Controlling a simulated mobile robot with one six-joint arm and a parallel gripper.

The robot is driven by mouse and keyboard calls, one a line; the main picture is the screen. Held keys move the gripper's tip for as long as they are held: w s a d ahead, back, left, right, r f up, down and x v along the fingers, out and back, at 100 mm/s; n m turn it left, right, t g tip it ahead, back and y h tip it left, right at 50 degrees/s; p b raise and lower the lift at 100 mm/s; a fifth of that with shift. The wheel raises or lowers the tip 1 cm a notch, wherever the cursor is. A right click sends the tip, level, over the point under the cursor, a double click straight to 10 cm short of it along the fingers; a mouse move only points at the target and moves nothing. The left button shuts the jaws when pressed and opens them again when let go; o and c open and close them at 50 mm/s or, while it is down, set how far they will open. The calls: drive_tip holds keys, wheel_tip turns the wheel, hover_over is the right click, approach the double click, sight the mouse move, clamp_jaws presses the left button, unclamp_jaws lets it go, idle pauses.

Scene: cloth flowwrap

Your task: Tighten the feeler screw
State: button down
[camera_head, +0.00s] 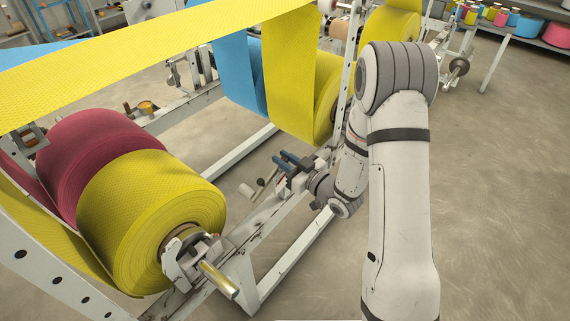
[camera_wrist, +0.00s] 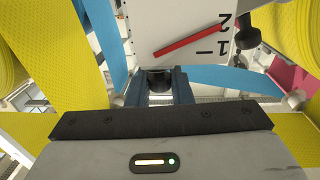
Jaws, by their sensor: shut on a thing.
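In the wrist view my gripper (camera_wrist: 160,88) has its two blue fingers closed on either side of a small dark knob, which I take to be the feeler screw (camera_wrist: 159,76). The knob sits at the edge of a white plate (camera_wrist: 170,22) marked 1 and 2. A red pointer (camera_wrist: 188,40) lies slanted across the plate, between the two numbers. In the head view my gripper (camera_head: 281,160) is at the frame rail beside the lower web, and the screw is too small to make out there.
A yellow roll (camera_head: 150,215) and a dark red roll (camera_head: 95,150) stand at left on the white frame (camera_head: 262,215). Yellow (camera_head: 290,85) and blue (camera_head: 240,70) webs hang near my gripper. The floor (camera_head: 490,190) at right is clear.

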drive_tip(key=m+t+h+b, duration=0.1)
drive_tip(key=h, duration=0.1)
drive_tip(key=m+t+h+b, duration=0.1)
drive_tip(key=m+b, duration=0.1)
drive_tip(key=m+t+h+b, duration=0.1)
drive_tip(key=t+h+b, duration=0.1)
drive_tip(key=shift+s+a+f+h, duration=0.15)
drive_tip(key=shift+a+f+h, duration=0.05)
drive_tip(key=shift+f+h, duration=0.1)
drive_tip(key=m+h+b, duration=0.1)
drive_tip(key=h+b, duration=0.1)
drive_tip(key=m+t+h+b, duration=0.1)
drive_tip(key=m+h, duration=0.1)
drive_tip(key=shift+r+t+b, duration=0.15)
drive_tip(key=shift+t+b, duration=0.15)
drive_tip(key=shift+b, duration=0.05)
drive_tip(key=shift+d+r+m+h+b, duration=0.15)
drive_tip(key=shift+m+h+b, duration=0.4)
drive_tip(key=shift+m+h, duration=0.55)
drive_tip(key=shift+h, duration=0.5)
drive_tip(key=c, duration=1.4)
unclamp_jaws()
drive_tip(key=shift+o, duration=0.2)
